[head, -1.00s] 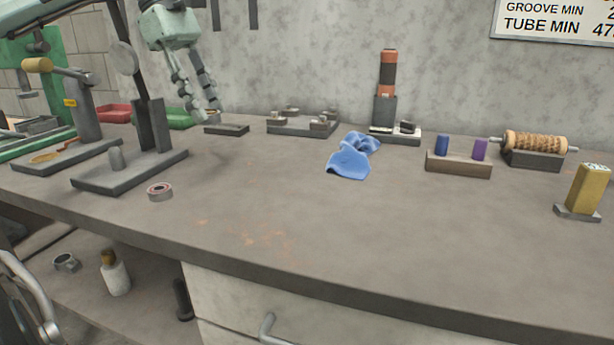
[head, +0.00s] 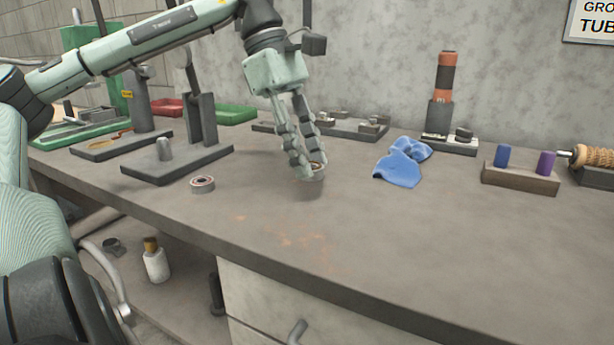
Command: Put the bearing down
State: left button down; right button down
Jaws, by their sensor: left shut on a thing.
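My left gripper (head: 309,172) reaches down from above over the middle of the bench. Its fingers are closed on a small grey ring-shaped part with a brownish top, the bearing (head: 313,186). The fingers partly hide it. It is at or just above the bench top (head: 330,230); I cannot tell if it touches. A second, similar bearing (head: 202,184) lies flat on the bench to the left, apart from the gripper. My right gripper is not in view.
A grey press stand (head: 178,163) is at the left. A blue cloth (head: 402,163) lies right of the gripper, with a block holding blue and purple cylinders (head: 520,178) farther right. A tray of parts (head: 345,127) stands behind. The front bench area is clear.

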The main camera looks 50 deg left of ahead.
aim_at(307, 197)
pick_arm(q)
notch_tip(307, 197, down, 4)
jog(key=shift+r, duration=0.15)
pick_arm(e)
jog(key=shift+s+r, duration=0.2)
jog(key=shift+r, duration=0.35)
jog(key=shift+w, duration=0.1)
pick_arm(q)
jog(key=c, duration=1.1)
grip_release()
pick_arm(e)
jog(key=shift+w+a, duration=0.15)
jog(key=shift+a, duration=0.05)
